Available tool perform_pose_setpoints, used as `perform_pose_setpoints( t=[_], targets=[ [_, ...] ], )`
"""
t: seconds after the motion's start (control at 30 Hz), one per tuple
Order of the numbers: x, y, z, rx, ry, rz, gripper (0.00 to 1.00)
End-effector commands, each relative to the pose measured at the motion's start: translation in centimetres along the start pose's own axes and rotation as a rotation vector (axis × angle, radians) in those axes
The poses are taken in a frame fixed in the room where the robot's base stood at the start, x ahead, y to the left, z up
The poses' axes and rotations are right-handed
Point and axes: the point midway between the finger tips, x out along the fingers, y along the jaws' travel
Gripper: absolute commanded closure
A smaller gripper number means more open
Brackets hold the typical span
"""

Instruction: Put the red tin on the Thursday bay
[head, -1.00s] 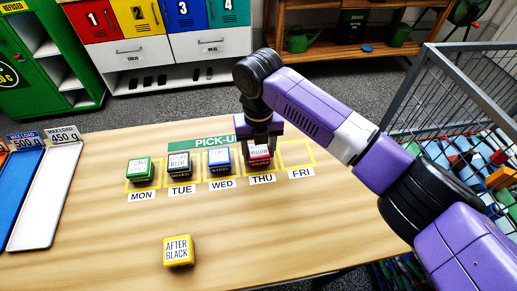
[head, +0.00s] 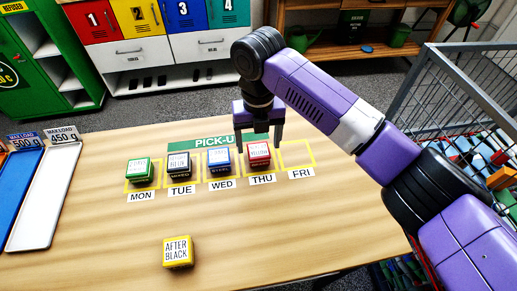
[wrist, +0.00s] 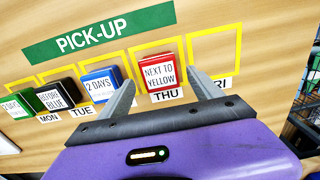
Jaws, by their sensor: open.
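The red tin (head: 259,154) stands upright in the Thursday bay, above the THU label (head: 262,178). In the wrist view the red tin (wrist: 159,78) shows a white label reading "NEXT TO YELLOW", and the yellow outline of its bay (wrist: 157,48) shows behind it. My gripper (head: 260,143) is open above and around the tin in the head view. In the wrist view its two fingers (wrist: 164,92) are spread, one on each side of the tin, with gaps between.
Green (head: 140,170), black (head: 179,165) and blue (head: 219,161) tins stand in the MON, TUE and WED bays. The FRI bay (head: 297,154) is empty. A yellow tin (head: 178,251) labelled "AFTER BLACK" stands nearer the front. A wire cart (head: 440,95) is at the right.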

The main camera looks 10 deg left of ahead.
Motion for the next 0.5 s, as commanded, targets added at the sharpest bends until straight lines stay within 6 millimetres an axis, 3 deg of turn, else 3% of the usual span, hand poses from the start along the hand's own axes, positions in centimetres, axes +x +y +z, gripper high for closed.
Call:
perform_pose_setpoints(
  t=[0.2, 0.5],
  targets=[
    [-4.6, 0.1, 0.1, -0.002, -0.004, 0.000, 0.26],
    [-7.9, 0.0, 0.0, -0.001, 0.000, 0.000, 0.26]
  ],
)
